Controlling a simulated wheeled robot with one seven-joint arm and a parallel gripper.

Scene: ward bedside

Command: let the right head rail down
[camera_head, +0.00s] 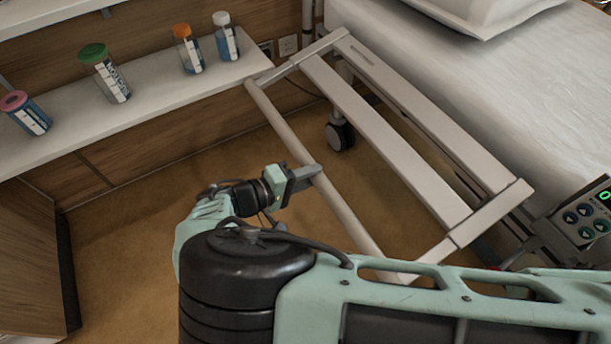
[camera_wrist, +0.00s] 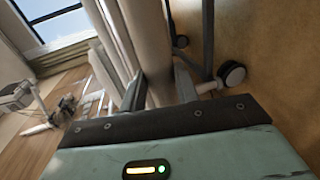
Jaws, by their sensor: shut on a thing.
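The head rail (camera_head: 345,212) is a pale frame of long bars along the near side of the bed, and it leans outward from the bed over the floor. My gripper (camera_head: 308,176) is shut on the rail's outermost round bar, around the middle of its length. In the wrist view the rail's bar (camera_wrist: 148,45) rises between the two fingers of my gripper (camera_wrist: 158,92). My arm hides the rail's near lower corner in part.
A white shelf (camera_head: 140,108) with several capped bottles is at the upper left. The bed mattress (camera_head: 480,95) is at the upper right. A castor (camera_head: 340,135) stands on the floor.

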